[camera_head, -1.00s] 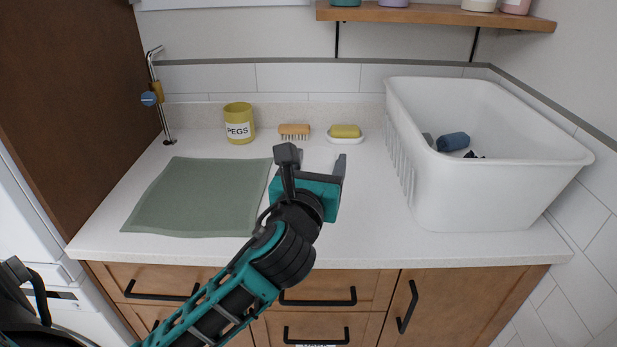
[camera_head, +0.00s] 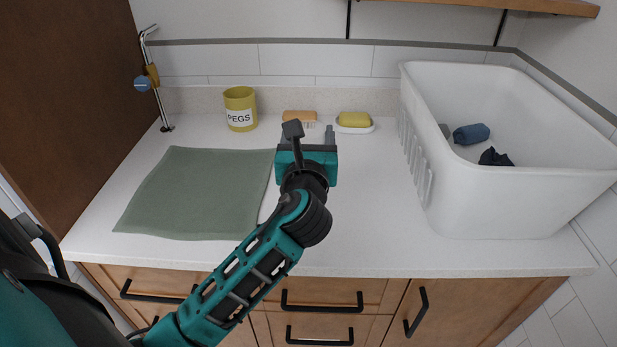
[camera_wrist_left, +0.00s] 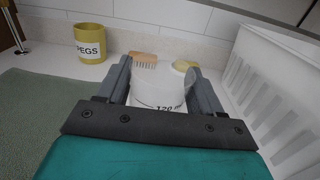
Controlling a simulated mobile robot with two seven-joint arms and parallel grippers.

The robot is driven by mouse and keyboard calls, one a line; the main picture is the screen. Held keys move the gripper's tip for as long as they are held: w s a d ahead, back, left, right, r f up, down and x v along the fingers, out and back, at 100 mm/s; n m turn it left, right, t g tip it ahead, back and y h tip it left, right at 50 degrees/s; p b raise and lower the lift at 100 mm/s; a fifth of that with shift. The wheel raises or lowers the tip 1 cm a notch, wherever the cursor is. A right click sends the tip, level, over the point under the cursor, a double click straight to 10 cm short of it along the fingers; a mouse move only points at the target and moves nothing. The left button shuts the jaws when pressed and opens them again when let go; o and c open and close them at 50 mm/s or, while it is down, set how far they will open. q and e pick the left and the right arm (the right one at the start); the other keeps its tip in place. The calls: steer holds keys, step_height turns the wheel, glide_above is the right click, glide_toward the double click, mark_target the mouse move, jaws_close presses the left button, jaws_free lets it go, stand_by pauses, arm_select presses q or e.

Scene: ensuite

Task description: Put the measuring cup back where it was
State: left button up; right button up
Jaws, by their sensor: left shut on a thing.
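My left gripper (camera_head: 311,134) reaches over the middle of the counter, right of the green mat. In the left wrist view its fingers (camera_wrist_left: 160,78) are shut on the measuring cup (camera_wrist_left: 158,92), a whitish cup with dark scale marks and figures. The cup looks roughly upright between the fingers; its lower part is hidden by the gripper. In the head view the cup is hardly distinguishable from the white counter behind it. I cannot tell whether its base touches the counter. My right gripper is not in view.
A green mat (camera_head: 195,192) lies left on the counter (camera_head: 372,215). A yellow PEGS pot (camera_head: 240,108), a wooden brush (camera_head: 299,117) and a yellow soap on a white dish (camera_head: 354,121) stand at the back. A white basket (camera_head: 500,200) fills the right. Counter between gripper and basket is clear.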

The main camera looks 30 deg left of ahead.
arm_select(q)
step_height(320, 180, down, 8)
steer(key=shift+f+b, duration=0.2)
steer(key=shift+b, duration=1)
steer(key=shift+f, duration=0.15)
steer(key=o, duration=1.1)
